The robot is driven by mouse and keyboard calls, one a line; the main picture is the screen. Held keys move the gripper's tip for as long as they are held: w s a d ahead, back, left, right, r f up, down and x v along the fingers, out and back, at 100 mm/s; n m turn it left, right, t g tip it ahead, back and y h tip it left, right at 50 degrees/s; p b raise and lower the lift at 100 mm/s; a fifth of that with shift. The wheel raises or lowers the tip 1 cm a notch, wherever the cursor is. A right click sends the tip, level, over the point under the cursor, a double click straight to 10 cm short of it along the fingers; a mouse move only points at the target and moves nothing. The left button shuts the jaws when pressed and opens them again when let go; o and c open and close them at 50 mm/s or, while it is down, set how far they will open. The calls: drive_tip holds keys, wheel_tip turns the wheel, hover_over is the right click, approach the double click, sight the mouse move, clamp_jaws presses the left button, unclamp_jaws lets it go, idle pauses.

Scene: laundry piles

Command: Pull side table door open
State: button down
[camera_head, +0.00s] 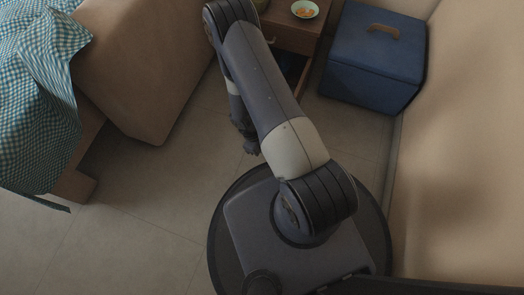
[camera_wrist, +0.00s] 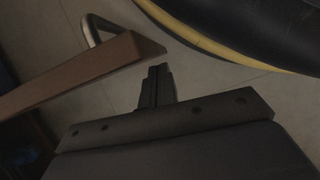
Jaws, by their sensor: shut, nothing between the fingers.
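The wooden side table (camera_head: 290,40) stands at the top of the head view, partly hidden behind my arm. In the wrist view a brown wooden door panel (camera_wrist: 65,80) crosses the left side, with a curved metal handle (camera_wrist: 92,30) on its far face. The door appears ajar, with a dark space on its near side. My gripper (camera_wrist: 160,72) is shut and empty. Its fingertips are just off the panel's free end, on the near side, and apart from the handle; whether they touch the panel I cannot tell. In the head view my gripper (camera_head: 248,143) is low beside my arm.
A small bowl (camera_head: 304,9) sits on the side table. A blue box (camera_head: 372,60) with a brown handle stands right of it, near the beige wall (camera_head: 465,150). A beige padded piece of furniture (camera_head: 145,65) and a checkered cloth (camera_head: 35,100) are at left. Tiled floor (camera_head: 140,225) is clear at lower left.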

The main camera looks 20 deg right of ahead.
drive_tip(key=shift+r, duration=0.15)
drive_tip(key=p+v, duration=0.4)
drive_tip(key=v, duration=0.6)
drive_tip(key=shift+r, duration=0.25)
drive_tip(key=shift+w, duration=0.1)
drive_tip(key=b+x, duration=0.3)
drive_tip(key=x, duration=0.7)
drive_tip(key=shift+f+b, duration=0.4)
